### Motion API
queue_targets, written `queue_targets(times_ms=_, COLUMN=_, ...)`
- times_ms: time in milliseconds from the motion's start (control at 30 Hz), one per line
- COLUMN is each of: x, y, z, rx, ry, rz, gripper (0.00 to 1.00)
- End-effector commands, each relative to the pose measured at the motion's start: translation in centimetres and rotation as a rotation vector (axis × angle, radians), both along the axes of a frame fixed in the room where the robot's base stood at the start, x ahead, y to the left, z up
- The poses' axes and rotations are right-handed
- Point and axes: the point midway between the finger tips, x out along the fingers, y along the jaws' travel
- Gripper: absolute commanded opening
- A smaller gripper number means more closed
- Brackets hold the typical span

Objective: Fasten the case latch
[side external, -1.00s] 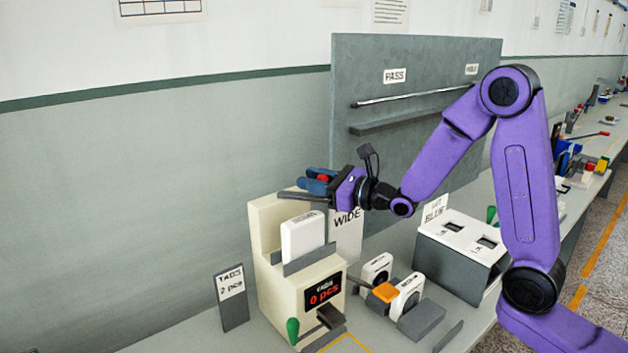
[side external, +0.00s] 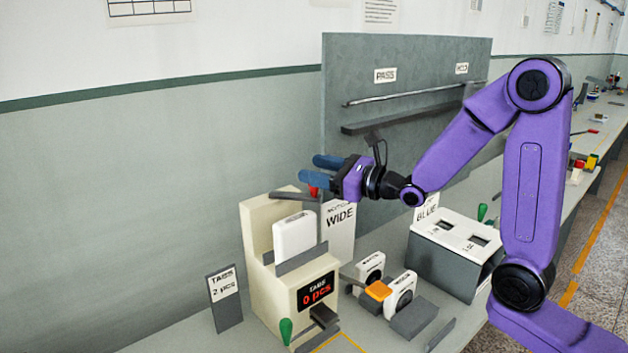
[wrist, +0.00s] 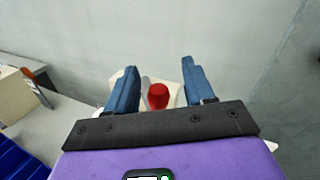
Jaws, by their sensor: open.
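I cannot tell for certain which part is the case latch. A white case-like block (side external: 293,234) stands upright in the cream machine (side external: 258,285). A dark grey bar (side external: 295,196) lies across the machine's top. A red knob (side external: 313,190) shows near the bar's right end, just below my gripper (side external: 326,169). In the wrist view, the red knob (wrist: 158,96) appears between the two blue fingers of my gripper (wrist: 159,70), with clear space on both sides. My gripper is open and holds nothing.
A WIDE sign (side external: 339,235) stands behind the machine. A green-handled lever (side external: 286,328) is at its front. White spool-like units with an orange piece (side external: 378,290) sit to the right, before a white-topped box (side external: 455,240). A grey panel (side external: 420,110) with a rail rises behind.

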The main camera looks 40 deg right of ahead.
Motion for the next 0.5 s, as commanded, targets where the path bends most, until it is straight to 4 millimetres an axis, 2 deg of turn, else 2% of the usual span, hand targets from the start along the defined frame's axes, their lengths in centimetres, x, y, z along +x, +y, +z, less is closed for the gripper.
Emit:
queue_targets(times_ms=33, x=0.0, y=0.0, z=1.0, rx=-0.001, ry=-0.007, rz=0.001, gripper=0.53)
queue_targets(times_ms=233, x=0.0, y=0.0, z=3.3, rx=0.0, ry=-0.005, rz=0.0, gripper=0.53)
queue_targets(times_ms=500, x=0.0, y=0.0, z=4.2, rx=0.0, ry=0.0, rz=0.0, gripper=0.53)
